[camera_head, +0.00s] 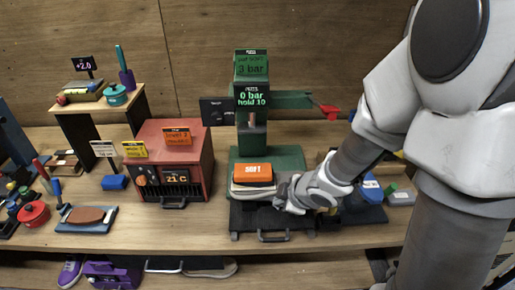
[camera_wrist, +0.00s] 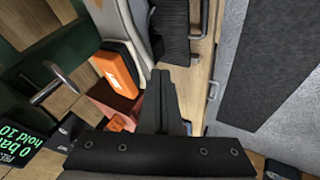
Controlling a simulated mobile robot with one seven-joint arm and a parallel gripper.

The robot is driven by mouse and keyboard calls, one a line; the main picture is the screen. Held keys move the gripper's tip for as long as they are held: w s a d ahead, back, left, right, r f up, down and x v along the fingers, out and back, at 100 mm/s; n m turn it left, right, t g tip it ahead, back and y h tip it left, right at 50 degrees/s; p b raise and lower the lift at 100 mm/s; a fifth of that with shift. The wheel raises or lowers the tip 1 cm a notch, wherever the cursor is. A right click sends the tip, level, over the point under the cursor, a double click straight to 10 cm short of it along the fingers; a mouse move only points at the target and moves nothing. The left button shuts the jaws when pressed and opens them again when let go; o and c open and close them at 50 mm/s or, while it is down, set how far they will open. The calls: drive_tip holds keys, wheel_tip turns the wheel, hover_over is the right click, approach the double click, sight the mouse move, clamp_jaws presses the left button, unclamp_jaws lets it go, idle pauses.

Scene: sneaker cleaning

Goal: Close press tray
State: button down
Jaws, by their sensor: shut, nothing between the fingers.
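The green press (camera_head: 269,159) stands at the middle of the bench, with displays on its column, one reading "0 bar hold 10". Its dark tray (camera_head: 250,218) sticks out in front over the bench, with a handle (camera_head: 272,238) on its near edge. A pale pad-like item under an orange block marked "SOFT" (camera_head: 252,172) sits above the tray. My gripper (camera_head: 288,197) is low beside the block's right side, over the tray. In the wrist view my gripper (camera_wrist: 160,82) is shut and empty, near the orange block (camera_wrist: 117,69). Whether it touches the tray is unclear.
A red heater box (camera_head: 173,160) stands left of the press. A green arm with a red end (camera_head: 329,112) reaches right from the column. Blue items (camera_head: 371,190) stand behind my forearm.

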drive_tip(key=shift+n+y, duration=0.6)
drive_tip(key=w+a+f+b, duration=0.1)
drive_tip(key=f, duration=0.2)
drive_tip(key=w+a+f+b, duration=0.1)
drive_tip(key=a+f+b, duration=0.1)
drive_tip(key=f, duration=0.2)
drive_tip(key=w+a+f+b, duration=0.1)
drive_tip(key=a+f, duration=0.1)
drive_tip(key=f, duration=0.1)
drive_tip(key=shift+w+a+f, duration=0.1)
drive_tip(key=shift+w+f, duration=0.15)
drive_tip(key=shift+w+d+r+p, duration=0.1)
drive_tip(key=shift+w+r+p, duration=0.2)
drive_tip(key=shift+w, duration=0.35)
drive_tip(key=shift+w+d+r+p, duration=0.15)
drive_tip(key=shift+w+p, duration=0.15)
drive_tip(key=shift+w, duration=0.3)
drive_tip(key=shift+w+f, duration=0.1)
drive_tip(key=shift+w, duration=0.55)
